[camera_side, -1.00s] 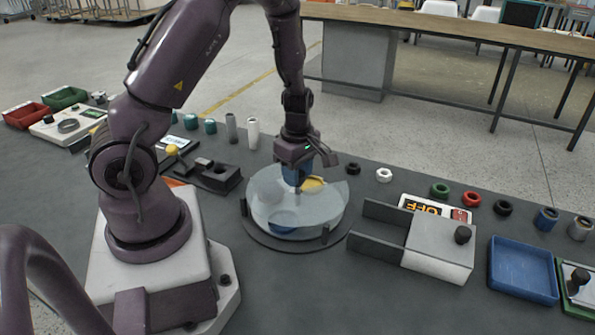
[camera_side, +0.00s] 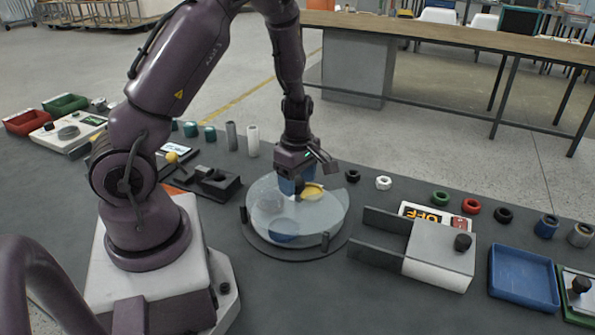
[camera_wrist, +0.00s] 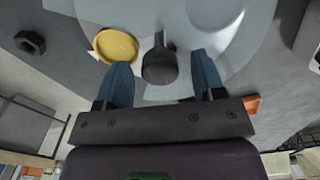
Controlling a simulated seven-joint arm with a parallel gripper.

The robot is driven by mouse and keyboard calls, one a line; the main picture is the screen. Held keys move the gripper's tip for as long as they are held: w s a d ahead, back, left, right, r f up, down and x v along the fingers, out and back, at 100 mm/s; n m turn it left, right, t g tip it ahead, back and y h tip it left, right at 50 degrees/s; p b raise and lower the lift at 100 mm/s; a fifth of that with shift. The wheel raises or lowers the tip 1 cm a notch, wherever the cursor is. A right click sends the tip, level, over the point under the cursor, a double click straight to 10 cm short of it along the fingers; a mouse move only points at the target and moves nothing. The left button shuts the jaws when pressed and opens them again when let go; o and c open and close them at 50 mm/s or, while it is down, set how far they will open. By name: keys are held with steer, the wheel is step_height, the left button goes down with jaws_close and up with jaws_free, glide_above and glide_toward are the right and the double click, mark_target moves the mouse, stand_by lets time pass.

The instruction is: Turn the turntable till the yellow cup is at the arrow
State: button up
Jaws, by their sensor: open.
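A pale, clear round turntable (camera_side: 268,205) sits on a dark base. The yellow cup (camera_side: 313,190) is on its far side, just right of my gripper (camera_side: 291,188). Whether the fingers touch the peg cannot be told. I cannot make out the arrow.
A black block (camera_side: 214,184) is to the left. Small rings (camera_side: 383,183) line the back edge.

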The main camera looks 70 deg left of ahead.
step_height(320, 180, up, 13)
stand_by(0.4)
steer(key=shift+f, duration=0.1)
steer(key=s+d+r+m+t, duration=0.2)
steer(key=s+d+r+m, duration=0.3)
steer(key=m, duration=0.7)
steer(key=s+d+r+m+t, duration=0.3)
steer(key=s+d+r+m, duration=0.1)
steer(key=d+r+m, duration=0.4)
steer(key=d+m, duration=0.2)
steer(key=m, duration=0.2)
steer(key=shift+s+r+t, duration=0.15)
steer(key=shift+s+t, duration=0.15)
steer(key=shift+s, duration=0.05)
